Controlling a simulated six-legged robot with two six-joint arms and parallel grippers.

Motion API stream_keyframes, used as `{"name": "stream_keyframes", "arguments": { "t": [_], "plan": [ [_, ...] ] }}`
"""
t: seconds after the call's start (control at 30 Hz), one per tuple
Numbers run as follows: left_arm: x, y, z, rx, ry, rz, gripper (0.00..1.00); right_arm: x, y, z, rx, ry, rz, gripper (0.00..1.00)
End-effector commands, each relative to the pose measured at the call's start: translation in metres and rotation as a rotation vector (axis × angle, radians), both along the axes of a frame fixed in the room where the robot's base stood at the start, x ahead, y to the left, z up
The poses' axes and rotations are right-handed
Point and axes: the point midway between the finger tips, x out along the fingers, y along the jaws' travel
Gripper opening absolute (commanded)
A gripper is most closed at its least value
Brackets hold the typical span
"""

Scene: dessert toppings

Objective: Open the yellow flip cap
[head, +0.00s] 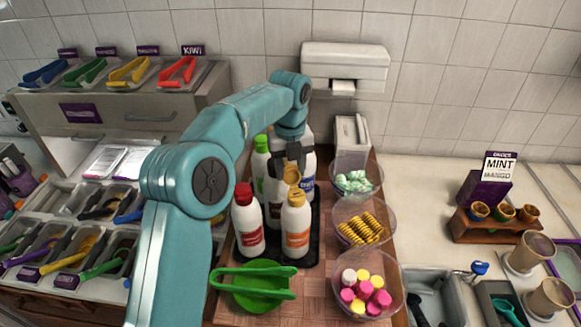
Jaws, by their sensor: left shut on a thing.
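A group of white squeeze bottles stands on a black tray (328,240). The front right bottle (296,228) has an orange label and a yellow-tan cap (296,197). Just above and behind it is another yellow cap part (290,174), right at my left gripper (290,165). My left gripper points down from above and is shut on this yellow cap part. Its fingers hide some of it, so I cannot tell how far the lid is tilted. A red-capped bottle (248,222) stands at front left. A green-capped bottle (262,158) stands behind. My right gripper is not in view.
Green tongs (254,281) lie on a green plate in front. Clear bowls with mint-colored pieces (354,181), yellow waffle-like pieces (361,228) and pink and yellow candies (366,293) line the right. A paper-towel dispenser (344,66) hangs behind. Topping bins fill the left.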

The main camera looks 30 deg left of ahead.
Motion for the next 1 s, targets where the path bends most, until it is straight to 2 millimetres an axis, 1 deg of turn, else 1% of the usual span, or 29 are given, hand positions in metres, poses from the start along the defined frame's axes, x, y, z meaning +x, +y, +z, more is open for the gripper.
{"name": "stream_keyframes", "arguments": {
  "t": [0.53,0.57,0.6,0.63,0.9,1.0],
  "plan": [
    [0.0000,0.0003,-0.0019,-0.017,0.021,0.000,0.14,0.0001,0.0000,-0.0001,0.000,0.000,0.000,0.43],
    [-0.0001,0.0002,-0.0020,-0.016,0.021,0.000,0.51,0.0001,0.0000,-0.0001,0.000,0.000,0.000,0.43],
    [0.0000,0.0003,-0.0019,-0.016,0.021,0.000,0.64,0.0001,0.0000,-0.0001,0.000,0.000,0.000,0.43],
    [0.0000,0.0003,-0.0019,-0.016,0.021,0.000,0.71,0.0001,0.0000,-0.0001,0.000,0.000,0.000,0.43],
    [0.0003,0.0004,-0.0009,-0.015,0.018,0.000,0.71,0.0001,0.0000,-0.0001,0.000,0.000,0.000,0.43],
    [0.0009,0.0005,0.0054,-0.015,0.017,0.000,0.71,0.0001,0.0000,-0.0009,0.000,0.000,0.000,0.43]
  ]
}}
